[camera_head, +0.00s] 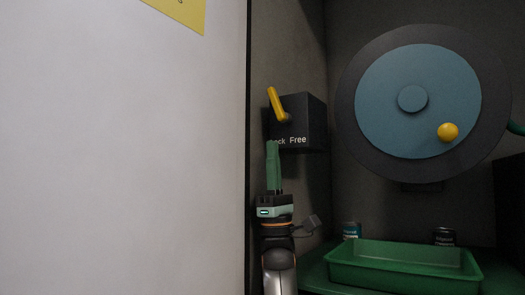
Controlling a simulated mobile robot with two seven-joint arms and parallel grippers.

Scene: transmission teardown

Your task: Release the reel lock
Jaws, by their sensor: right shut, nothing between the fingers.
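The reel lock is a dark box (311,117) on the wall, with a yellow lever (277,103) on its front. The lever tilts up and to the left. My right gripper (272,146) points up just below the lever, over the label's left part. It is shut and empty, apart from the lever. My left gripper is not in view.
A green tray (400,284) stands on a green surface below the reel. Two cans stand behind it, one at left (351,230) and one at right (444,237). A large pale panel (120,150) fills the left side, with a yellow label at its top.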

